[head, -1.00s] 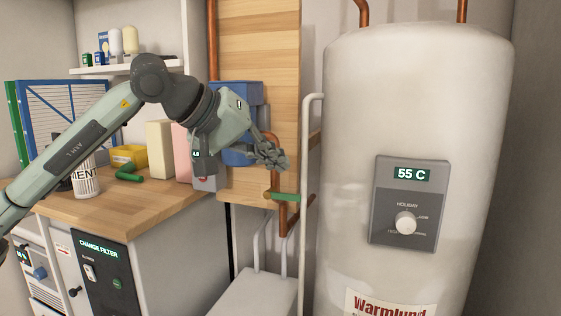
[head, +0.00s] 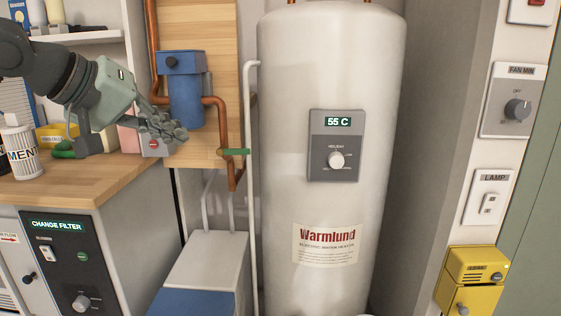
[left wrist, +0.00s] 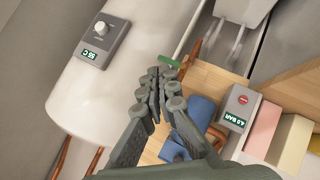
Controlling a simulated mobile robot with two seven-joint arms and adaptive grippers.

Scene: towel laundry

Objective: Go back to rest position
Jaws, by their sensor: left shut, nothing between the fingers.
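My left gripper (head: 172,133) shows at the left of the head view, in front of the wooden board and the worktop's right end. Its fingers are shut with nothing between them. In the left wrist view the gripper (left wrist: 160,80) points toward the green valve lever (left wrist: 169,62), the copper pipe and the white water heater (left wrist: 120,85), and I cannot tell the gap to them. My right gripper is in neither view.
The green valve lever (head: 236,152) and blue filter housing (head: 184,95) are close to the gripper. Wall switches (head: 513,105) line the right.

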